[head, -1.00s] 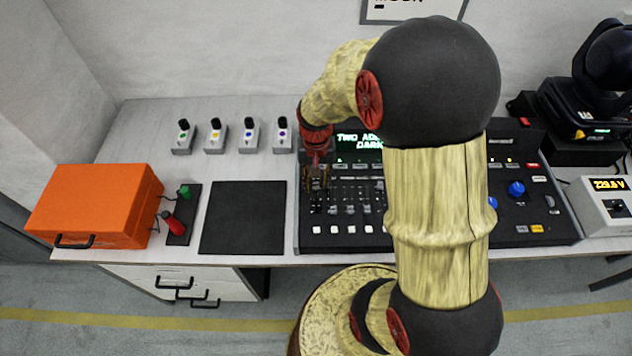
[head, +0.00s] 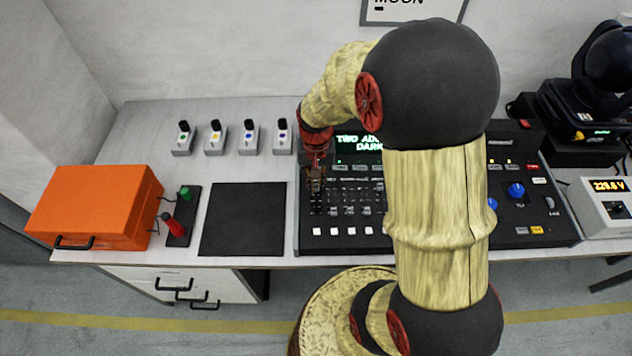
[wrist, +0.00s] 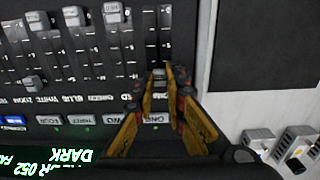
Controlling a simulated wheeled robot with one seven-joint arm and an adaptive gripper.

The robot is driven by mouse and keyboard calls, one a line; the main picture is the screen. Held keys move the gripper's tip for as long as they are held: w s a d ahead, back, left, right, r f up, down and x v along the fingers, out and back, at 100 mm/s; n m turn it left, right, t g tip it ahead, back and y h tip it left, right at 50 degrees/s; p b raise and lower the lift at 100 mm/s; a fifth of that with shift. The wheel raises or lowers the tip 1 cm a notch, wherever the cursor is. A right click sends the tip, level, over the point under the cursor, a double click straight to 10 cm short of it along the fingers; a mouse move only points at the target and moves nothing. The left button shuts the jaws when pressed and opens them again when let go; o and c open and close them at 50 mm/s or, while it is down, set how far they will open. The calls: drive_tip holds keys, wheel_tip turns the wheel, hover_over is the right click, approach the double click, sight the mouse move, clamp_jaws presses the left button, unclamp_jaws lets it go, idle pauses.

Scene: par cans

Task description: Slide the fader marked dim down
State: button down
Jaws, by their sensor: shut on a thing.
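My gripper (head: 316,188) is over the leftmost fader column of the black lighting console (head: 515,205). In the wrist view, which shows the console upside down, my gripper's fingers (wrist: 163,84) are shut on a small grey fader cap (wrist: 159,74). This cap is in the column beside the one labelled red, toward the screen end of its slot. The slot runs clear from the cap toward the white buttons at the console's front.
The console screen (head: 358,142) shows green text. A black mat (head: 243,218) lies left of the console. Small switch boxes (head: 282,139) stand behind it. An orange case (head: 95,203) is at far left.

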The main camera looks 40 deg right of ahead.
sight(316, 214)
idle(0.4)
drive_tip(key=s+a+p, duration=0.1)
drive_tip(key=s, duration=0.1)
drive_tip(key=s+a, duration=0.2)
drive_tip(key=s+a+p, duration=0.1)
drive_tip(key=s, duration=0.1)
drive_tip(key=shift+s+a+r+p, duration=0.1)
drive_tip(key=shift+s+a+p, duration=0.15)
drive_tip(key=shift+s+p, duration=0.1)
drive_tip(key=shift+s+a, duration=0.1)
drive_tip(key=shift+s, duration=0.05)
drive_tip(key=c, duration=1.8)
unclamp_jaws()
wheel_tip(316, 214, up, 12)
